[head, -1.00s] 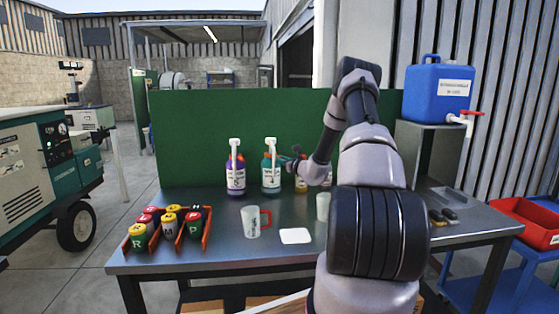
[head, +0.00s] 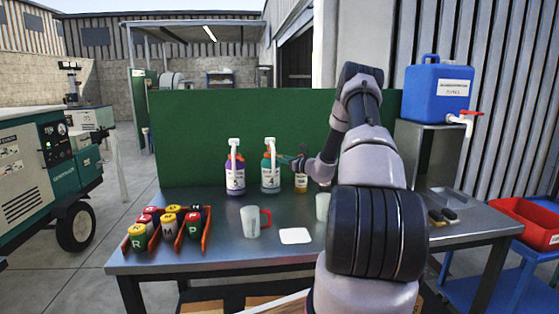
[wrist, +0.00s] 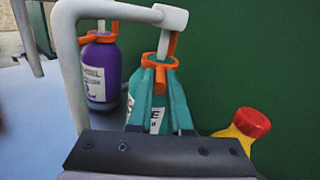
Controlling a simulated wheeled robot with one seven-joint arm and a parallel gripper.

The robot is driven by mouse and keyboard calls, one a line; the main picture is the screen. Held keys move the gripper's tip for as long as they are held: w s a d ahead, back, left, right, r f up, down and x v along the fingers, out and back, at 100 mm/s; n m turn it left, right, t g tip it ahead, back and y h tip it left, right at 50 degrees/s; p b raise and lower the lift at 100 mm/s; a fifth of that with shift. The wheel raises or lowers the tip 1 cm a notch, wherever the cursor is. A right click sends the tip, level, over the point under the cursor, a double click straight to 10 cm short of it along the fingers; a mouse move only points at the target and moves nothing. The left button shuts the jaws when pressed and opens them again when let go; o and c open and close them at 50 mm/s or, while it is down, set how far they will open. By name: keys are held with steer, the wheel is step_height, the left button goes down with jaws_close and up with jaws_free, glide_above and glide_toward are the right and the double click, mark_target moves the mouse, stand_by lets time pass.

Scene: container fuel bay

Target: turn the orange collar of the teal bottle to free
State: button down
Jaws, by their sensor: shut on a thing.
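The teal bottle (head: 270,180) stands upright on the bench in front of the green panel, with a white pump head on top. Its orange collar (wrist: 149,60) sits at the neck under the white head, with a small orange tab facing my gripper. My gripper (wrist: 160,78) reaches in from the right in the head view, and its two teal fingers are closed on the collar's tab. In the wrist view the fingers hide part of the bottle's front and label. The collar's exact turn angle is hard to tell.
A purple bottle (head: 235,180) with an orange collar stands close on the left. A yellow bottle (head: 301,184) with a red cap (wrist: 252,122) stands on the right, near my gripper. A mug (head: 251,222), a white square (head: 295,236) and racked canisters (head: 168,228) are nearer the front.

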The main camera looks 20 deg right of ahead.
steer(key=shift+w+d+n+g+y, duration=0.3)
steer(key=shift+d+n+g+y, duration=0.15)
steer(key=shift+n+g+y, duration=0.55)
steer(key=shift+w+d+n+g+y, duration=0.4)
steer(key=shift+n+g+y, duration=0.3)
steer(key=shift+y, duration=0.65)
steer(key=shift+w+d+n+g+y, duration=0.2)
steer(key=shift+d+n+g+y, duration=0.4)
steer(key=shift+n+y, duration=0.45)
steer(key=shift+a, duration=0.1)
steer(key=c, duration=0.8)
jaws_free()
steer(key=shift+c, duration=0.2)
steer(key=v, duration=1)
steer(key=shift+s+d, duration=0.2)
steer(key=shift+d, duration=0.2)
